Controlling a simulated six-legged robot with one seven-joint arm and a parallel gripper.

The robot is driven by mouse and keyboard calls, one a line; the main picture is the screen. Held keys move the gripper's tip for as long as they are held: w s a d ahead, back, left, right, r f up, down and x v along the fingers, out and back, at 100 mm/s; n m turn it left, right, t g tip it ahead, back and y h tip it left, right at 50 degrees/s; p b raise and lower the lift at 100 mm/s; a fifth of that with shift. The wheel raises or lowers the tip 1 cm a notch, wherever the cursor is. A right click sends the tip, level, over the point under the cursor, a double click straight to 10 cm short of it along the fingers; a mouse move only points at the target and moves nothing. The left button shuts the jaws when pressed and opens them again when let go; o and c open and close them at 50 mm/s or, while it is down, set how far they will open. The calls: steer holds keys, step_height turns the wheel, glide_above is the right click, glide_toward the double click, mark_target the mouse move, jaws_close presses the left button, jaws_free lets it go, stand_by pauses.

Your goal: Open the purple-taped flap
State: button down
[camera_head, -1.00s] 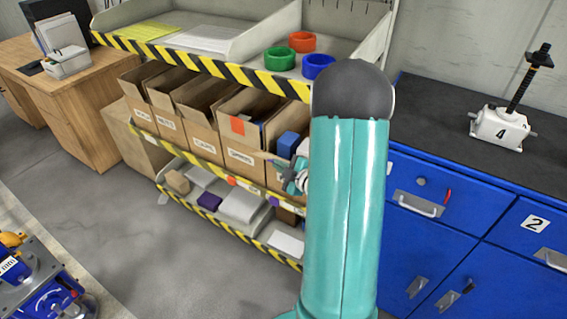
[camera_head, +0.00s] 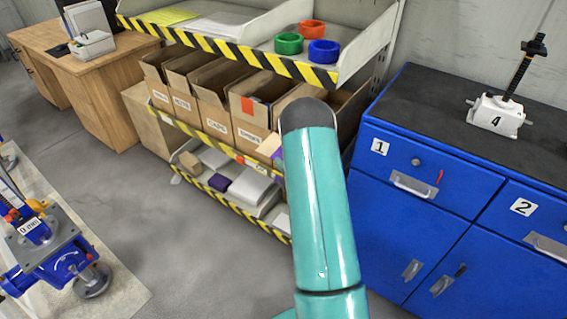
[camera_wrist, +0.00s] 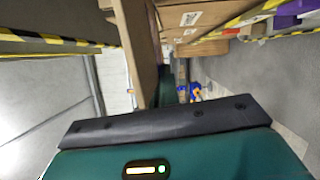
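Open cardboard boxes (camera_head: 215,115) stand in a row on the middle shelf in the head view. One box flap has an orange tape patch (camera_head: 247,106). A pale flap or box edge (camera_head: 269,145) with a small purplish patch shows beside my arm; I cannot tell whether this is the purple-taped flap. My arm hides most of the rightmost box and my gripper in the head view. In the wrist view, a brown cardboard panel (camera_wrist: 140,45) stands upright close ahead of my teal gripper body (camera_wrist: 165,140).
The upper shelf (camera_head: 235,58), with red, green and blue rings, overhangs the boxes. Blue drawers (camera_head: 420,180) stand to the right, a wooden desk (camera_head: 100,95) to the left. The grey floor in front is open.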

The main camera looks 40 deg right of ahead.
steer(key=shift+w+d+f, duration=0.1)
steer(key=shift+d+f, duration=0.1)
steer(key=shift+f, duration=0.65)
steer(key=shift+d+f, duration=0.25)
steer(key=shift+f, duration=0.55)
steer(key=shift+w+d+f, duration=0.1)
steer(key=shift+d+f, duration=0.1)
steer(key=shift+f, duration=0.65)
steer(key=c, duration=1.6)
jaws_free()
steer(key=shift+c, duration=0.2)
steer(key=shift+r, duration=0.1)
steer(key=shift+s, duration=0.1)
steer(key=s, duration=1.3)
steer(key=shift+s+a+f, duration=0.3)
steer(key=shift+f, duration=0.1)
